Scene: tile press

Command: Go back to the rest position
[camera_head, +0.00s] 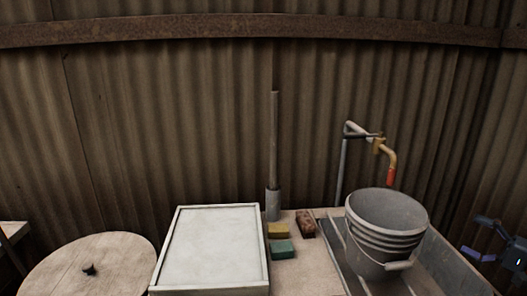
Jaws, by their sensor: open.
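My gripper (480,240) is at the right edge of the head view, dark with small blue parts. Its fingers point left and are apart, with nothing seen between them. It is to the right of the grey bucket (385,235), clear of it in the picture. Part of the gripper and the arm behind it is cut off by the frame edge.
The bucket stands in a grey trough (447,262) under a bent tap pipe (388,155). Left of it are a yellow block (278,230), a green block (282,249), a reddish-brown block (305,223), a white framed tray (178,240) and a round wooden top (60,268). A corrugated wall closes the back.

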